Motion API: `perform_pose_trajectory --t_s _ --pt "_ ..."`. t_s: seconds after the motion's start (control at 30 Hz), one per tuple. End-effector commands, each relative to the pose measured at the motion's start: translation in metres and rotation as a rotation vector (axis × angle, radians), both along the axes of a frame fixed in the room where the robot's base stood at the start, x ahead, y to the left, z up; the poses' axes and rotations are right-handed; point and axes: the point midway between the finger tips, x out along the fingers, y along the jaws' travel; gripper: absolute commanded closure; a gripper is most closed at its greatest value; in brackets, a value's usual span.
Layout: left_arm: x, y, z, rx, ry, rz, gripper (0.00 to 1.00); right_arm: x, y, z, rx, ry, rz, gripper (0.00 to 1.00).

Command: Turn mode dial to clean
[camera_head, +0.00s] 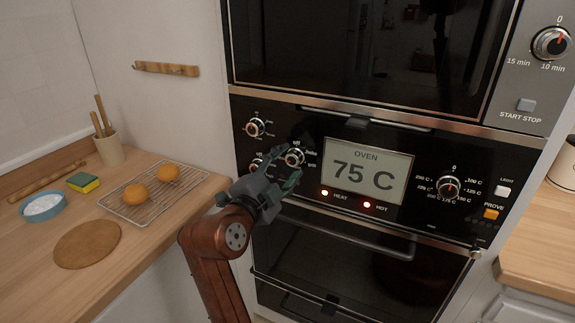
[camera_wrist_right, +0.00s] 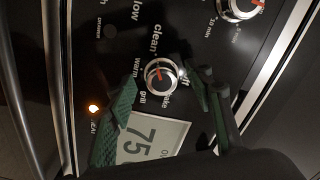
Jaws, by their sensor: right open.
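The mode dial (camera_head: 294,157) is a round silver-rimmed knob on the black oven panel, left of the display. It also shows in the right wrist view (camera_wrist_right: 160,75), with "off", "grill", "warm" and "clean" printed around it. A red mark shows on its face; I cannot tell exactly which label it points at. My right gripper (camera_head: 274,186) is open just in front of the panel, below and left of the dial in the head view. In the wrist view its green fingers (camera_wrist_right: 162,82) lie either side of the dial; contact is unclear. My left gripper is out of view.
The oven display (camera_head: 368,172) reads 75 C. Another dial (camera_head: 255,127) sits upper left, and the temperature dial (camera_head: 448,187) right. An oven handle (camera_head: 340,235) runs below. The left counter holds a wire rack (camera_head: 150,202) with two buns.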

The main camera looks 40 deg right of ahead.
Motion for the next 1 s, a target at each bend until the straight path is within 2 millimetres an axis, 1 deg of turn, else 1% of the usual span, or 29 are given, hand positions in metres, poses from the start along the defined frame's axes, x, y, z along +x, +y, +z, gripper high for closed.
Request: perform_pose_trajectory --t_s 0.17,0.4,0.5,0.6,0.77,1.0 --pt "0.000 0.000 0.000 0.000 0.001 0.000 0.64 -0.008 0.023 -0.001 0.001 0.000 0.003 0.52" --pt "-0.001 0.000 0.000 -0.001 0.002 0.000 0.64 -0.028 0.070 -0.001 0.001 0.001 0.004 0.52" --pt "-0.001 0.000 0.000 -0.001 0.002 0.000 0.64 -0.035 0.086 -0.001 0.002 0.001 0.002 0.52" --pt "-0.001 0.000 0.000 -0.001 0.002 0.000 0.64 -0.040 0.097 -0.001 0.001 0.001 0.000 0.52" --pt "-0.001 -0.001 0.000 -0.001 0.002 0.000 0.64 -0.045 0.107 -0.001 0.001 0.000 0.000 0.52" --pt "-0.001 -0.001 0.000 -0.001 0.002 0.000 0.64 -0.045 0.108 0.000 0.001 0.000 0.000 0.52"
